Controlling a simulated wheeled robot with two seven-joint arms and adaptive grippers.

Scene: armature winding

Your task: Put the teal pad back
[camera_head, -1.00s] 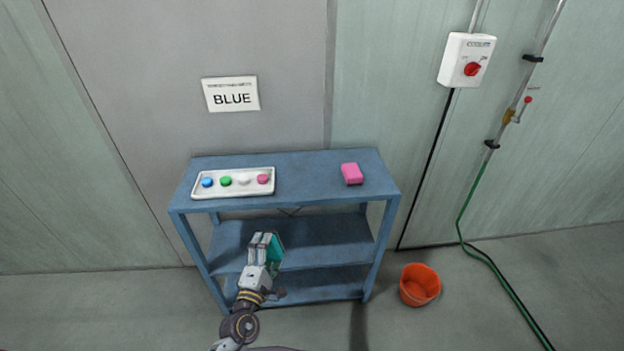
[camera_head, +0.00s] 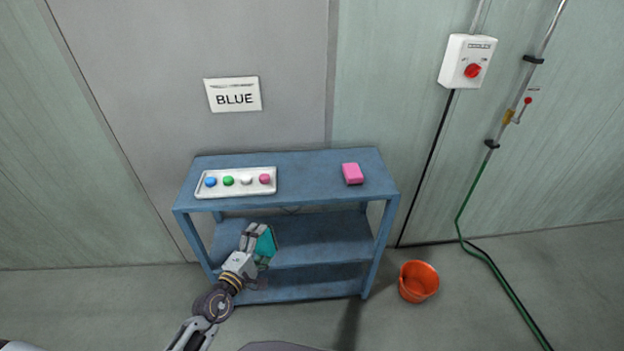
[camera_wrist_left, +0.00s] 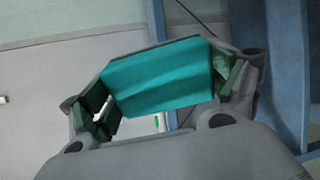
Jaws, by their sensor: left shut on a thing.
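The teal pad (camera_head: 265,243) is held in my left gripper (camera_head: 256,236), in front of the blue shelf unit (camera_head: 320,167) and below its top in the head view. In the left wrist view the teal pad (camera_wrist_left: 158,77) lies between the two fingers of my left gripper (camera_wrist_left: 165,90), which is shut on it. My right gripper is not in view.
A white tray (camera_head: 210,194) with blue, green, white and pink round pieces sits at the top's left. A sign reading BLUE (camera_head: 233,95) hangs above. An orange bucket (camera_head: 418,281) stands right of the unit. The top's middle is clear.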

